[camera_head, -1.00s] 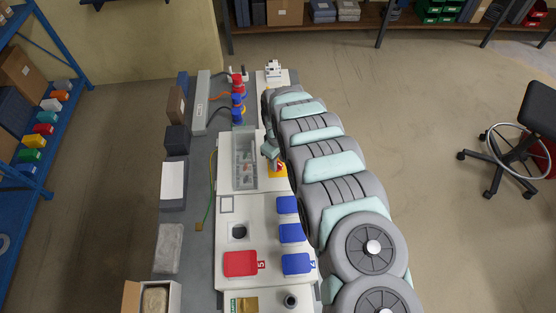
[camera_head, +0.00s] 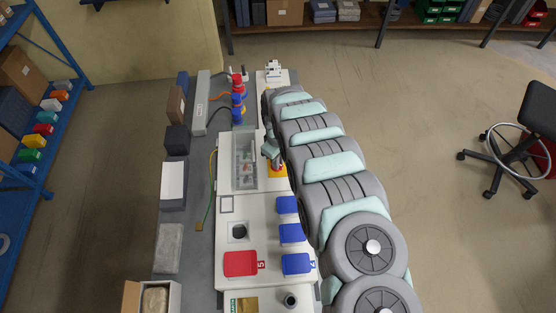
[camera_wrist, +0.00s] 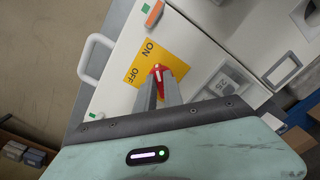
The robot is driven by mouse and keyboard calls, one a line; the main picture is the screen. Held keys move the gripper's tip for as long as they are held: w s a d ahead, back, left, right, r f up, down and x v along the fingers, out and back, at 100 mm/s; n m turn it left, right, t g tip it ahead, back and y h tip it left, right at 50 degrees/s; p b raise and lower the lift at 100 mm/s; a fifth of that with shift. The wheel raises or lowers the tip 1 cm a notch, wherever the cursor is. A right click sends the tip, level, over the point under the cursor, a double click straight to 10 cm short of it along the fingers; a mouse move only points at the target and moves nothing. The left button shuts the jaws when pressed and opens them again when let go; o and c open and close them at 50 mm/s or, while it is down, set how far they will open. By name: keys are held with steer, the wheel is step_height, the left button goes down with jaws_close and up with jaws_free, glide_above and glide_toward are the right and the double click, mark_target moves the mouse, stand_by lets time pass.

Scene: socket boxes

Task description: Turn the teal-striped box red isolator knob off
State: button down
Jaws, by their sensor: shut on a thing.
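The red isolator knob (camera_wrist: 157,70) sits on a yellow plate (camera_wrist: 144,62) marked ON and OFF, on a white box (camera_wrist: 122,42). My gripper (camera_wrist: 160,80) is shut on the knob, one finger on each side. A white line shows on the knob's tip, which lies nearer the ON word than the plate's far corners; its exact angle is hard to tell. Small green marks show at the box's edges. In the head view, my arm partly covers the yellow plate (camera_head: 278,174), and the knob is mostly hidden beside my gripper (camera_head: 272,158).
A clear-lidded enclosure (camera_head: 244,160) stands left of the plate. Red and blue plugs (camera_head: 238,100) stand behind it. Blue socket lids (camera_head: 292,233) and a red lid (camera_head: 240,263) are in front. A white handle (camera_wrist: 92,58) rises near the box edge in the wrist view.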

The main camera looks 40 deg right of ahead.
steer(key=n, duration=0.8)
steer(key=shift+w+d+f, duration=0.1)
steer(key=shift+d, duration=0.05)
steer(key=n, duration=0.5)
steer(key=shift+w, duration=0.1)
steer(key=shift+w+d+n+b, duration=0.1)
steer(key=shift+n+b, duration=0.2)
steer(key=shift+n, duration=2)
steer(key=c, duration=1.5)
jaws_free()
steer(key=shift+o, duration=0.2)
